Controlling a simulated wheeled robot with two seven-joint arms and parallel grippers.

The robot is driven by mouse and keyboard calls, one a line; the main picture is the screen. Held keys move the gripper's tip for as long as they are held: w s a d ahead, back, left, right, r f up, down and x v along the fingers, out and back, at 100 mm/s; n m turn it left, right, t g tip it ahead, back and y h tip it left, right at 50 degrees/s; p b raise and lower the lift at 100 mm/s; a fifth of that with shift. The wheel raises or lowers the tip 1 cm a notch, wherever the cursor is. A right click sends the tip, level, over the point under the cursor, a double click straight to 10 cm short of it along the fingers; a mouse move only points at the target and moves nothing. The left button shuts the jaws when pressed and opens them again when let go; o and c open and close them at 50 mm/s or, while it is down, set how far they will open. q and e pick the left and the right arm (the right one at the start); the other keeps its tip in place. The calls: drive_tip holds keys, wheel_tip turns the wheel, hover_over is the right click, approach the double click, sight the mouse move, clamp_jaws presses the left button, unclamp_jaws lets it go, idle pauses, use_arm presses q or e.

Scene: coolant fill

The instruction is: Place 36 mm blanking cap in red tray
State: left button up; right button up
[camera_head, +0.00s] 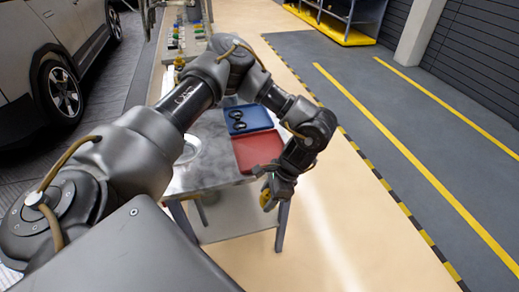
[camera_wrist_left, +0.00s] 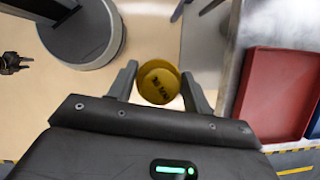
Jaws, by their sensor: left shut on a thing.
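A yellow cap (camera_wrist_left: 158,83) with dark lettering on its face is held between the two fingers of my left gripper (camera_wrist_left: 160,88). In the head view the left gripper (camera_head: 272,192) points down beside the table's right edge, and the yellow cap (camera_head: 266,200) shows at its fingertips over the floor. The red tray (camera_head: 254,152) lies on the table, up and left of the gripper; its visible floor is bare. In the wrist view the red tray (camera_wrist_left: 280,90) is to the right of the cap. A small dark claw-like shape at that view's left edge may be my right gripper; its jaws are unclear.
A blue tray (camera_head: 262,117) with dark rings lies behind the red tray on the grey table (camera_head: 212,152). Coloured small items stand farther back on a bench (camera_head: 190,42). A car (camera_head: 50,50) is at left. The floor right of the table is clear.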

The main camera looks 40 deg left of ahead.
use_arm(q)
drive_tip(key=w+a+r+m+t+h+b, duration=0.1)
drive_tip(key=w+a+r+m+t, duration=0.15)
drive_tip(key=a+m, duration=0.55)
drive_tip(key=w+a+r+m+t+h+b, duration=0.1)
drive_tip(key=w+a+r+m+t+b, duration=0.2)
drive_tip(key=a+m, duration=0.6)
drive_tip(key=w+a+r+m+t, duration=0.15)
drive_tip(key=a+r+m, duration=0.25)
drive_tip(key=a+m, duration=0.4)
drive_tip(key=b, duration=0.3)
approach(262, 149)
drive_tip(key=shift+w+a+f+t, duration=0.35)
drive_tip(key=shift+a+f, duration=0.15)
drive_tip(key=shift+a, duration=0.25)
drive_tip(key=shift+w+d+f+p, duration=0.3)
drive_tip(key=shift+w+f, duration=0.1)
drive_tip(key=shift+f, duration=0.15)
drive_tip(key=f, duration=0.1)
drive_tip(key=f+p, duration=0.1)
drive_tip(key=f, duration=0.1)
drive_tip(key=shift+w+f, duration=0.2)
drive_tip(key=shift+f, duration=0.05)
